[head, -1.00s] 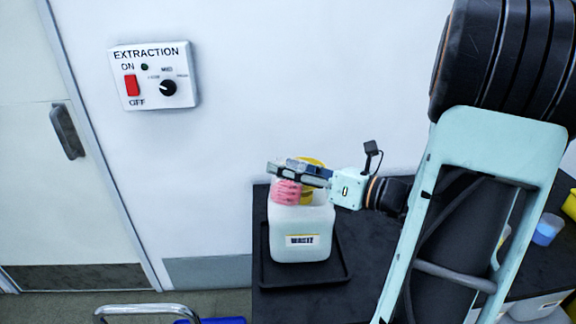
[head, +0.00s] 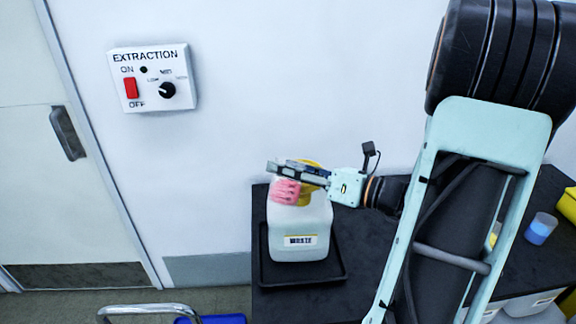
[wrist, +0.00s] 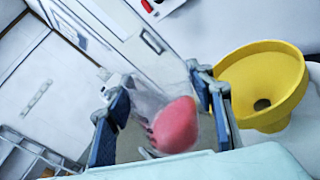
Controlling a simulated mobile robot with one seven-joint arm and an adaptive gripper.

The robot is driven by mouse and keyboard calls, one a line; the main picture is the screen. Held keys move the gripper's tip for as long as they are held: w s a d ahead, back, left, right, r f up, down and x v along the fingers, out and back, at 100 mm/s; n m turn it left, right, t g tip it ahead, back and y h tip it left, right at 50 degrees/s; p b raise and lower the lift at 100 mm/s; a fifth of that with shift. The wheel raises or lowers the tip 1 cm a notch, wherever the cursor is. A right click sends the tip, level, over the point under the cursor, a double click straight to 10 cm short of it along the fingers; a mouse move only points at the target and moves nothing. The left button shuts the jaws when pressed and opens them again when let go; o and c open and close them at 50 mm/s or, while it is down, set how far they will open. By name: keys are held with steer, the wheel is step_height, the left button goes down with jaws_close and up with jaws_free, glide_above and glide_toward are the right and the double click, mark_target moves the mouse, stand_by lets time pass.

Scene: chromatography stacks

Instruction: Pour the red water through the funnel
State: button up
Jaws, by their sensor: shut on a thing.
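My gripper (head: 284,170) is shut on a clear beaker of red water (head: 286,191), which looks pink in the head view. The wrist view shows the beaker (wrist: 174,125) between the two fingers. The yellow funnel (head: 313,165) sits in the top of the whitish waste container (head: 298,226). My gripper partly hides the funnel in the head view. In the wrist view the funnel (wrist: 262,75) is right beside the gripper, its bowl and dark hole clear of the beaker. No stream of water shows. I cannot tell how far the beaker is tilted.
The waste container stands on a black tray (head: 274,278) on the dark bench. A beaker of blue liquid (head: 540,229) stands at the right, beyond my arm. The extraction switch panel (head: 152,78) is on the wall. A metal rail (head: 150,310) is at the lower left.

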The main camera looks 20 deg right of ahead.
steer(key=shift+w+d+r+m+p, duration=0.1)
steer(key=shift+m+p, duration=0.5)
steer(key=shift+p, duration=0.6)
steer(key=shift+f+m+p, duration=0.2)
steer(key=shift+m+p, duration=0.1)
steer(key=shift+p, duration=0.05)
steer(key=shift+w+r+m+p, duration=0.15)
steer(key=shift+m+p, duration=0.25)
steer(key=shift+p, duration=0.4)
steer(key=shift+g, duration=0.3)
steer(key=shift+d+m+p, duration=0.1)
steer(key=shift+m+p, duration=0.3)
steer(key=shift+p, duration=0.55)
steer(key=shift+m+p, duration=0.3)
steer(key=shift+p, duration=0.1)
steer(key=shift+d+r+m+p, duration=0.15)
steer(key=shift+m+p, duration=0.15)
steer(key=shift+p, duration=0.5)
steer(key=shift+w+m+p, duration=0.15)
steer(key=shift+m+p, duration=0.55)
steer(key=shift+p, duration=0.4)
